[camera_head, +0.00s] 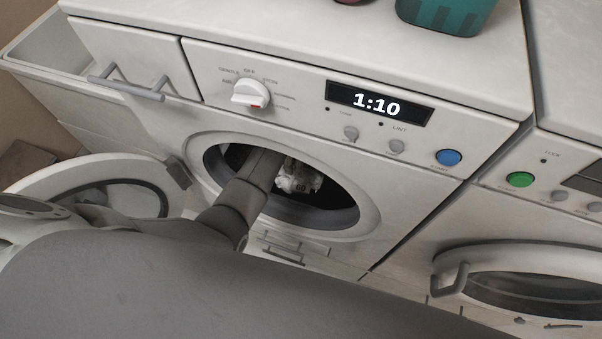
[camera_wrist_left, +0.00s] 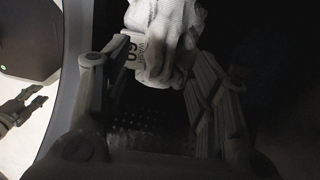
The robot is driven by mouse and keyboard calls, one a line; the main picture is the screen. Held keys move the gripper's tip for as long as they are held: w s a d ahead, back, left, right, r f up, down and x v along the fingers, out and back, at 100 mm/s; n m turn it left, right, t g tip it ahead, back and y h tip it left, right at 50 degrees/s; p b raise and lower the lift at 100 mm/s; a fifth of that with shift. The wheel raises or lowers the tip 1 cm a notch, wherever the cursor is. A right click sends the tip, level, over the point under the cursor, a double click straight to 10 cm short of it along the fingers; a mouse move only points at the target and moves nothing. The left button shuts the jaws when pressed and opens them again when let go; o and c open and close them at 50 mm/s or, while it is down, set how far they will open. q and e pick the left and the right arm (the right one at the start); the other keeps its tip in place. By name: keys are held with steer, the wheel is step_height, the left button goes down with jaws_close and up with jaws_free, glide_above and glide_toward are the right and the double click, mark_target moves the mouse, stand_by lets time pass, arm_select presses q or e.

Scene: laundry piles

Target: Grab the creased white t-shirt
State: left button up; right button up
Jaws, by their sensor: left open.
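The creased white t-shirt (camera_head: 299,177) is inside the drum of the left machine, with a printed 60 showing on it. In the left wrist view the t-shirt (camera_wrist_left: 162,42) hangs down from the top of the frame between the fingers. My left gripper (camera_wrist_left: 150,75) is open, with one finger on each side of the shirt's lower end. I cannot tell whether the fingers touch the cloth. In the head view my left arm reaches through the round opening and hides part of the drum.
The machine's round door (camera_head: 95,187) stands open at the left. A second machine with a door (camera_head: 530,280) stands at the right. A green container (camera_head: 447,15) sits on top. A drawer (camera_head: 40,55) is pulled out at upper left.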

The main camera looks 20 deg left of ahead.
mark_target(313, 178)
arm_select(q)
steer(key=shift+w, duration=0.2)
steer(key=shift+f+m, duration=0.25)
steer(key=shift+m, duration=0.05)
steer(key=shift+d+f+b, duration=0.1)
steer(key=shift+f+b, duration=0.2)
steer(key=shift+f, duration=0.6)
steer(key=f, duration=0.3)
steer(key=f+b, duration=0.1)
steer(key=shift+d+f, duration=0.15)
steer(key=shift+d, duration=0.1)
steer(key=shift+w+f, duration=0.1)
steer(key=shift+f, duration=0.2)
arm_select(e)
steer(key=shift+s+a+f, duration=0.15)
steer(key=shift+s+f, duration=0.05)
steer(key=shift+f, duration=0.25)
steer(key=shift+s+a+f, duration=0.15)
steer(key=shift+f, duration=0.25)
arm_select(q)
steer(key=shift+c, duration=0.2)
jaws_close()
arm_select(e)
steer(key=shift+d, duration=0.1)
